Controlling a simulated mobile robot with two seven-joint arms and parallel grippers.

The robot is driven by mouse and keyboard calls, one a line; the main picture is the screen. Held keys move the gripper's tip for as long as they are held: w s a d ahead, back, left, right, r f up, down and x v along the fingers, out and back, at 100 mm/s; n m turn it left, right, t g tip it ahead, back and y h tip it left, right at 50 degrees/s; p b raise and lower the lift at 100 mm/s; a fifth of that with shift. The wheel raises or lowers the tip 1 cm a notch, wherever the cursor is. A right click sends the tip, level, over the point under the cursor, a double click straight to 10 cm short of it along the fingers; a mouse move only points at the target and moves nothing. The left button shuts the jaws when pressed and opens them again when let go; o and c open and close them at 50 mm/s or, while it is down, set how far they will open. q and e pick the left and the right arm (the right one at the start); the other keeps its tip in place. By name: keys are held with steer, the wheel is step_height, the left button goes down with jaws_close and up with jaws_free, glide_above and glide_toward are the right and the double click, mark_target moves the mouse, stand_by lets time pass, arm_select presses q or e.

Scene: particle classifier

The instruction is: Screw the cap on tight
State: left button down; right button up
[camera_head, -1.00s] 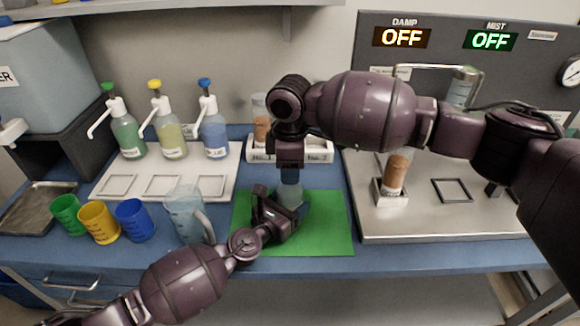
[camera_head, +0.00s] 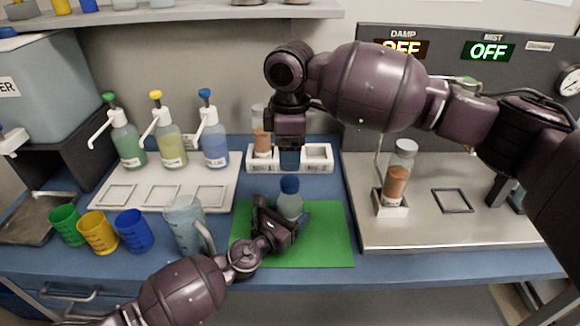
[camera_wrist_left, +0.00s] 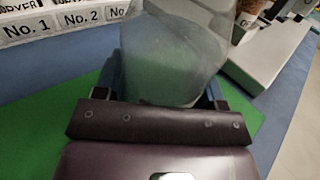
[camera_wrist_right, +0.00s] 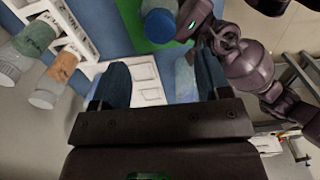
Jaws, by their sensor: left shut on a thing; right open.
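A clear bottle (camera_head: 290,206) stands upright on the green mat (camera_head: 330,238). A blue cap (camera_head: 289,185) sits on its top; how tight it is cannot be told. My left gripper (camera_head: 278,222) is shut around the bottle's body from the left. The bottle (camera_wrist_left: 178,50) fills the space between its fingers in the left wrist view. My right gripper (camera_head: 289,160) points down, open and empty, above and behind the cap. In the right wrist view, the blue cap (camera_wrist_right: 160,26) lies beyond the open fingers, apart from them.
A white numbered rack (camera_head: 318,152) with a brown-filled tube stands behind the mat. Green, yellow and blue cups (camera_head: 134,226) and a clear jug (camera_head: 186,226) stand left. A metal machine plate (camera_head: 430,230) holding a tube (camera_head: 397,184) is at right.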

steer(key=shift+r, duration=2.1)
arm_select(q)
steer(key=shift+c, duration=0.7)
jaws_free()
steer(key=v, duration=0.9)
steer(key=shift+s+a, duration=0.2)
steer(key=shift+s, duration=0.1)
steer(key=shift+s+a, duration=0.35)
steer(key=shift+s, duration=0.1)
arm_select(e)
steer(key=shift+r, duration=0.3)
steer(key=shift+s, duration=0.1)
